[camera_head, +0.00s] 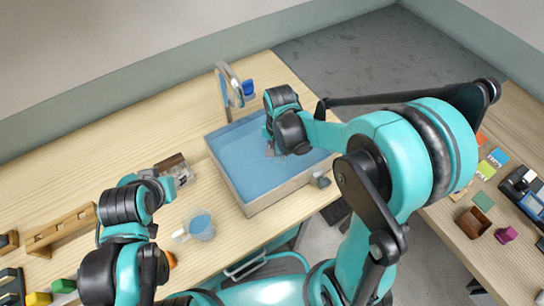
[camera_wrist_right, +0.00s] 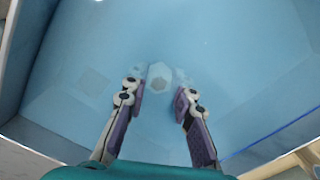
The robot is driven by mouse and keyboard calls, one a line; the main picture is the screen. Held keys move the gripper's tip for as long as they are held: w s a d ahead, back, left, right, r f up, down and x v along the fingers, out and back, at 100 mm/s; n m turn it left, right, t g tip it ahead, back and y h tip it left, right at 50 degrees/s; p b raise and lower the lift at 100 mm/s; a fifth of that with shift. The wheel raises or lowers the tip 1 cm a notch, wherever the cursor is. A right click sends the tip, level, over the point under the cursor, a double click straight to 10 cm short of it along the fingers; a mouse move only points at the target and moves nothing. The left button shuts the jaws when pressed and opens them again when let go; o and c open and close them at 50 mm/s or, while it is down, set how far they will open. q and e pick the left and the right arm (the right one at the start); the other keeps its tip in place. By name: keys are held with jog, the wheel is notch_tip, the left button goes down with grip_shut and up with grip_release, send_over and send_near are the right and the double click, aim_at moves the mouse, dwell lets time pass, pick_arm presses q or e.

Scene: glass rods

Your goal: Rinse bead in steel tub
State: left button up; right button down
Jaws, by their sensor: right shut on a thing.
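The steel tub (camera_head: 282,192) stands on the wooden counter, filled with blue water (camera_head: 250,170). My right gripper (camera_head: 276,150) reaches down into the tub. In the right wrist view, my right gripper (camera_wrist_right: 160,92) points into the water, its fingers on either side of a pale, see-through faceted bead (camera_wrist_right: 160,75). The bead is hard to make out against the blue, and the head view does not show it clearly. My left gripper (camera_head: 157,180) is left of the tub, beside a small brown and grey object (camera_head: 175,168); its fingers are too small to read.
A clear jug (camera_head: 201,223) with blue liquid stands at the tub's left front. A wooden rack (camera_head: 62,228) lies further left. A second table at right holds several small items.

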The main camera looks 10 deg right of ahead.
jog(key=shift+w+d, duration=0.15)
jog(key=shift+d, duration=0.2)
jog(key=shift+s+a, duration=0.3)
jog(key=shift+a, duration=0.5)
jog(key=shift+s+a, duration=0.25)
jog(key=shift+a, duration=0.5)
jog(key=shift+s+a, duration=0.3)
jog(key=shift+a, duration=0.5)
jog(key=shift+w+d, duration=0.3)
jog(key=shift+d, duration=0.5)
jog(key=shift+w+d, duration=0.25)
jog(key=shift+d, duration=0.5)
jog(key=shift+w+d, duration=0.3)
jog(key=shift+d, duration=0.5)
notch_tip(320, 180, up, 11)
jog(key=p, duration=0.8)
notch_tip(320, 180, up, 5)
jog(key=p, duration=0.4)
